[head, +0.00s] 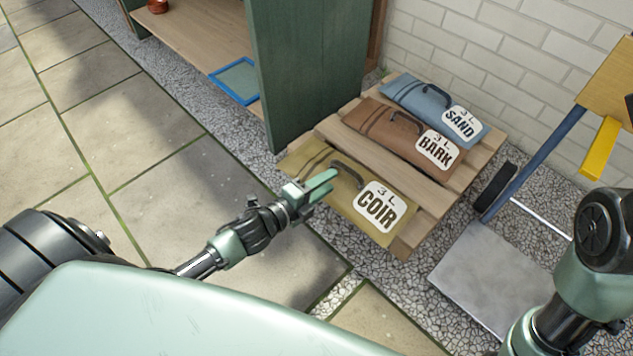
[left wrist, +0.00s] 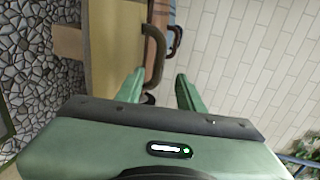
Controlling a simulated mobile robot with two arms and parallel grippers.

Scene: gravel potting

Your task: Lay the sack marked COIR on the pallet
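The olive-yellow sack marked COIR (head: 377,207) lies flat on the near end of the wooden pallet (head: 405,245), its dark handle (head: 346,173) facing up. My left gripper (head: 333,182) is over the sack's left part, close to the handle. In the left wrist view the two green fingers (left wrist: 160,75) stand apart, with the sack's handle (left wrist: 154,55) between and just beyond the tips; nothing is gripped. My right gripper is out of view; only part of that arm shows at the lower right.
A brown BARK sack (head: 400,134) and a blue SAND sack (head: 430,98) lie farther back on the pallet. A green cabinet panel (head: 305,75) stands to its left, a brick wall behind. A metal plate with a blue post (head: 490,280) stands right. Paving (head: 150,150) at left is clear.

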